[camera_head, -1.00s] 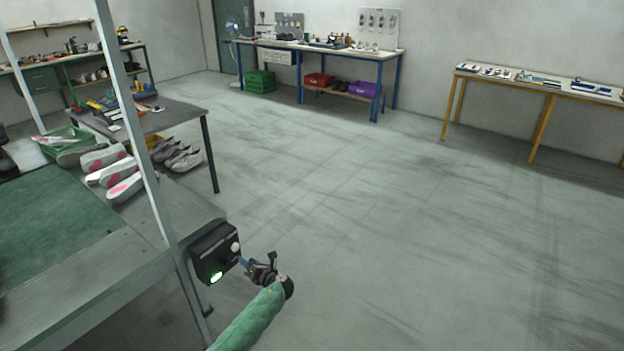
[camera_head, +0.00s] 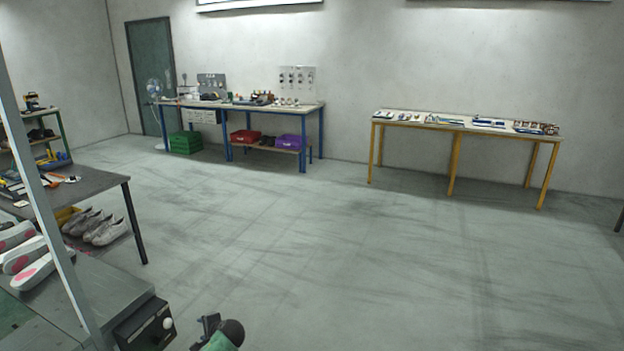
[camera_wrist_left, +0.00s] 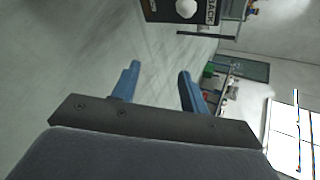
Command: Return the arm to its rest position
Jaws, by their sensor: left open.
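My left gripper (camera_head: 208,326) shows at the bottom edge of the head view, with only a bit of the green-sleeved arm behind it. In the left wrist view its two blue fingers (camera_wrist_left: 158,88) stand apart with nothing between them. The black control box (camera_head: 146,326) with a white knob (camera_head: 168,323) is just left of the gripper, apart from it. In the left wrist view the box (camera_wrist_left: 160,10) and its knob (camera_wrist_left: 186,8) are at the top, beyond the fingertips. My right gripper is not in view.
A metal post (camera_head: 48,205) and the conveyor frame (camera_head: 100,290) with shoes (camera_head: 28,262) stand at left. A grey table (camera_head: 92,182) is behind them. A blue-legged bench (camera_head: 240,104) and a yellow-legged table (camera_head: 465,127) stand along the far wall. The middle floor (camera_head: 330,260) is clear.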

